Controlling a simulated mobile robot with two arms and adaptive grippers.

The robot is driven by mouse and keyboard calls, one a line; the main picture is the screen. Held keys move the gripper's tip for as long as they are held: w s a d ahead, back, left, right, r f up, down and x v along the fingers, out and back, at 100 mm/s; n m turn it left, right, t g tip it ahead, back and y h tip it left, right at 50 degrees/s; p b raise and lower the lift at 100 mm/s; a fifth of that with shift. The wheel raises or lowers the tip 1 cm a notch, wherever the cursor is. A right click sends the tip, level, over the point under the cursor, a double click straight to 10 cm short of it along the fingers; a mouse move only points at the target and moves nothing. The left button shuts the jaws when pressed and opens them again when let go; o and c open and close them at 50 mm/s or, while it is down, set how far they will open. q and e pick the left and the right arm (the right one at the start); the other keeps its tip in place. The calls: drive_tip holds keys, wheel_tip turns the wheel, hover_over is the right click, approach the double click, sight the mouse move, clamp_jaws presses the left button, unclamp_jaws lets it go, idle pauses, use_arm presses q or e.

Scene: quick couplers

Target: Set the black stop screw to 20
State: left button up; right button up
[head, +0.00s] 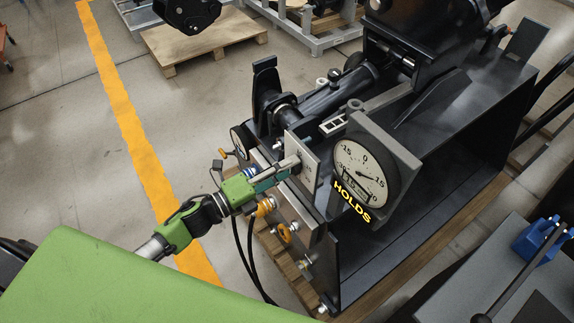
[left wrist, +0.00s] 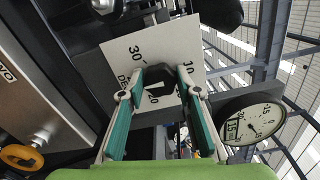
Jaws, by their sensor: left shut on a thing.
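The black stop screw (left wrist: 157,76) shows in the left wrist view as a dark head in front of a white dial plate (left wrist: 117,57). The plate has printed numbers; 30 is at the upper left, 10 at the right, and what looks like 20 just below the screw head. In the head view the plate (head: 312,172) stands upright on the black machine's near end. My left gripper (head: 297,165) reaches it from the left, its fingers (left wrist: 160,88) closed on the screw head from both sides. The fingers hide part of the plate. My right gripper is not in view.
A round gauge (head: 365,172) with a yellow HOLDS label (head: 352,202) stands right of the plate, near my gripper. Hose couplers (head: 266,207) and black hoses sit below my wrist. A blue object (head: 540,240) is on a grey surface at right. Floor to the left is clear.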

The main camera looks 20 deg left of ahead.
use_arm(q)
drive_tip(key=n+p, duration=0.1)
drive_tip(key=n, duration=0.5)
drive_tip(key=n+p, duration=0.2)
drive_tip(key=n, duration=0.3)
drive_tip(key=shift+f+n, duration=0.2)
drive_tip(key=shift+n, duration=0.2)
idle(0.3)
drive_tip(key=o, duration=1.1)
drive_tip(key=shift+s, duration=0.1)
drive_tip(key=v, duration=1.2)
